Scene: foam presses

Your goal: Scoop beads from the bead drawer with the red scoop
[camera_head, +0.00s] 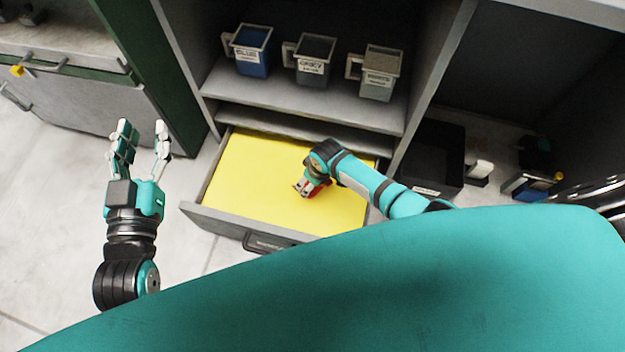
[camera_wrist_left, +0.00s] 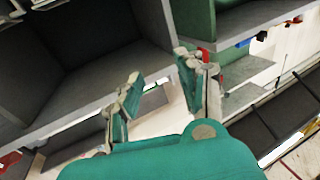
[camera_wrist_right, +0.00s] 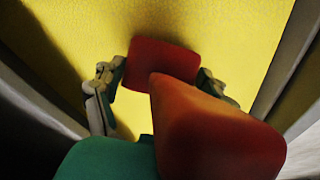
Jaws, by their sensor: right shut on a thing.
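The bead drawer (camera_head: 190,210) is pulled out of the grey cabinet, and a yellow layer of beads (camera_head: 245,180) covers its inside. My right gripper (camera_head: 308,188) is over the right half of the drawer, shut on the red scoop (camera_head: 314,189), which is mostly hidden by my wrist. In the right wrist view the red scoop (camera_wrist_right: 210,135) fills the space between the fingers, with its far part (camera_wrist_right: 160,60) against the yellow. Whether it touches the beads or holds any, I cannot tell. My left gripper (camera_head: 142,130) is open and empty, left of the drawer.
Blue, grey and white-grey labelled jugs (camera_head: 315,60) stand on the shelf above the drawer. A black bin (camera_head: 435,155) sits right of the drawer. A green-edged cabinet (camera_head: 90,80) stands at the left. The floor (camera_head: 60,210) around my left arm is clear.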

